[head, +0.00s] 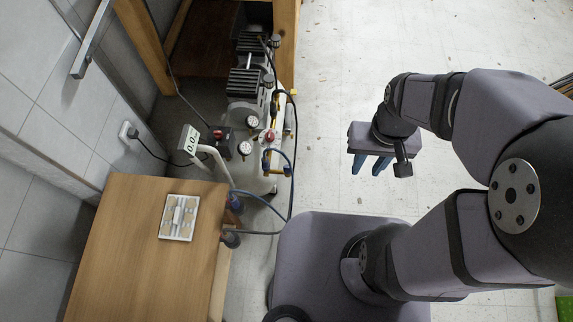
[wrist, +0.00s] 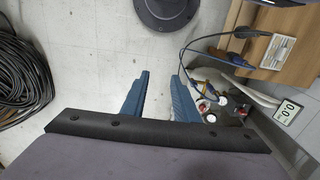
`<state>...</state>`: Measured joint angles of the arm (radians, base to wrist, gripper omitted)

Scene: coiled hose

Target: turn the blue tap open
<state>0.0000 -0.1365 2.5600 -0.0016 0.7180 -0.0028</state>
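The compressor (head: 243,112) stands beyond the wooden table, with two round gauges, red knobs and yellow fittings. A small blue part (head: 266,163) beside a yellow fitting at its front right may be the blue tap; it is too small to tell its handle's angle. A blue hose loops beside it. My gripper (head: 369,166) is well to the right of these fittings, above bare floor, with blue fingers apart and nothing between them. In the wrist view, my gripper (wrist: 164,82) is open, and the compressor (wrist: 228,103) shows beyond the right finger; the tap cannot be made out there.
The wooden table (head: 105,235) carries a white tray (head: 163,232) of metal fittings. A coiled black hose (wrist: 22,80) lies far left in the wrist view. Floor between is clear.

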